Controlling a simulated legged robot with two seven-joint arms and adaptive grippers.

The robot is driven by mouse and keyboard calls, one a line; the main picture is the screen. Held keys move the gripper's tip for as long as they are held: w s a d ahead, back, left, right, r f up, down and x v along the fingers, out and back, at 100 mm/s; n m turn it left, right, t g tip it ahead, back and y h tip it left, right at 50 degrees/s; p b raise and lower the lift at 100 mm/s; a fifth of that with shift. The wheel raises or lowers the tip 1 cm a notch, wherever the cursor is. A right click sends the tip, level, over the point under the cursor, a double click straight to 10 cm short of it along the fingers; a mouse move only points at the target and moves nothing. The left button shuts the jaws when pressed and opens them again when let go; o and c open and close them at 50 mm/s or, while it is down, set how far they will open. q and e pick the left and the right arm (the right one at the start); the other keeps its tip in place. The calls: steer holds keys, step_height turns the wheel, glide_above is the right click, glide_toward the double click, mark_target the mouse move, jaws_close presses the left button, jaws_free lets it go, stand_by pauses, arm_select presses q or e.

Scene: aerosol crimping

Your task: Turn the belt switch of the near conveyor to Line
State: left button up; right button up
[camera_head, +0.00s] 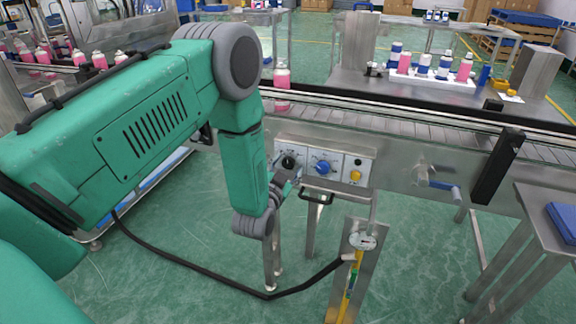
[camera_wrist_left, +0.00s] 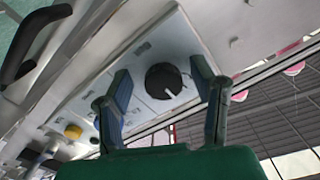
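The switch panel (camera_head: 322,166) on the near conveyor's side carries a black knob (camera_head: 289,162), a blue knob (camera_head: 322,167) and a yellow knob (camera_head: 355,175). The labels are too small to read. My left gripper (camera_head: 284,182) is at the panel's left end, just below and partly overlapping the black knob. In the left wrist view my left gripper (camera_wrist_left: 161,76) is open. The black knob (camera_wrist_left: 163,81) shows between its fingers, apart from both, with a white mark toward the lower right. My right gripper is not in view.
The near conveyor (camera_head: 400,125) runs across the view; a pink bottle (camera_head: 282,85) stands on it. A black handle (camera_head: 317,198) sits below the panel and a blue-handled crank (camera_head: 440,187) to its right. A post (camera_head: 352,270) stands below the panel.

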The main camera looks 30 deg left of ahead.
arm_select(q)
steer(key=shift+r, duration=0.1)
steer(key=v, duration=1.2)
steer(key=shift+w, duration=0.15)
steer(key=s+d+f+g+h, duration=0.2)
steer(key=s+f+g, duration=0.25)
steer(key=f, duration=0.25)
steer(key=s+d+f+g+h, duration=0.1)
steer(key=s+d+f+g, duration=0.25)
steer(key=s+f, duration=0.25)
steer(key=s+f+n+g, duration=0.1)
steer(key=s+g, duration=0.3)
steer(key=s, duration=0.4)
steer(key=s+d+f+g+h, duration=0.1)
steer(key=s+f+g, duration=0.2)
steer(key=s, duration=0.6)
steer(key=shift+f+n+g, duration=0.25)
steer(key=shift+n+g, duration=0.15)
steer(key=shift+g, duration=0.5)
